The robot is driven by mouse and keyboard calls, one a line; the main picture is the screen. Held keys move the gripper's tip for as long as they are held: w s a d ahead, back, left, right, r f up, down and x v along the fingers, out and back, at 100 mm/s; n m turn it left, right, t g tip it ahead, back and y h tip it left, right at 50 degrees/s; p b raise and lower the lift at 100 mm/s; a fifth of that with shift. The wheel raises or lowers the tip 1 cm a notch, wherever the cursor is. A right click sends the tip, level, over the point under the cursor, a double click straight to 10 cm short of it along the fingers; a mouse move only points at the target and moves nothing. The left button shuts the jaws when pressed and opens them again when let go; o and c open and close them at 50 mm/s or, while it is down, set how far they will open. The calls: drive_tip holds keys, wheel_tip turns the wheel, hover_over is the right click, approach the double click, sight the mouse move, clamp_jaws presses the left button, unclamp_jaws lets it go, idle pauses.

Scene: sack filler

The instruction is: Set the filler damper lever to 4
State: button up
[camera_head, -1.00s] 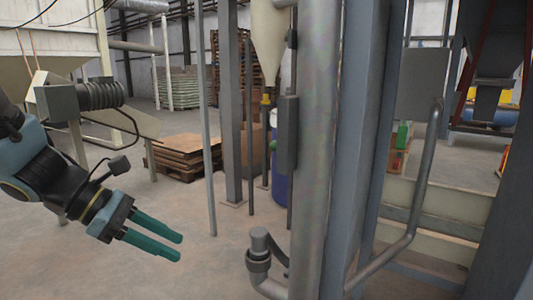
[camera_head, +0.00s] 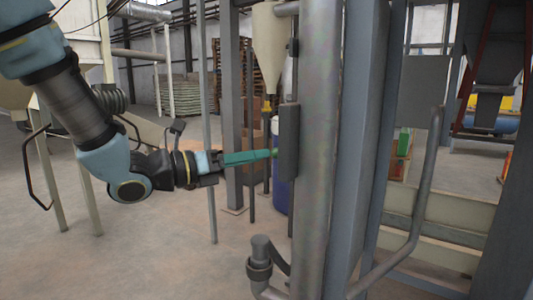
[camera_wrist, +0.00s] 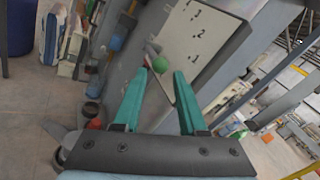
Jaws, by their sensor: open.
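The damper lever's green knob (camera_wrist: 160,64) shows in the wrist view on a short grey arm (camera_wrist: 152,47). It lies in the gap between my fingertips, at or just beyond them; contact cannot be told. A pale scale plate (camera_wrist: 190,42) beside it carries dark marks and the numbers 1 to 4. The knob is nearest the 1 end, but its exact setting cannot be read. My gripper (camera_wrist: 162,74) is open, with teal fingers. In the head view my gripper (camera_head: 272,155) reaches right to the grey box (camera_head: 289,140), and little of the knob (camera_head: 275,152) shows.
A thick grey pipe (camera_head: 315,180) stands just right of the box. An elbow pipe (camera_head: 260,255) is below, and thin posts (camera_head: 208,130) stand behind my arm. A blue drum (camera_head: 282,180) is behind the box. The floor at lower left is open.

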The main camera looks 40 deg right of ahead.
drive_tip(key=x, duration=0.3)
drive_tip(key=shift+d, duration=0.25)
clamp_jaws()
idle(1.3)
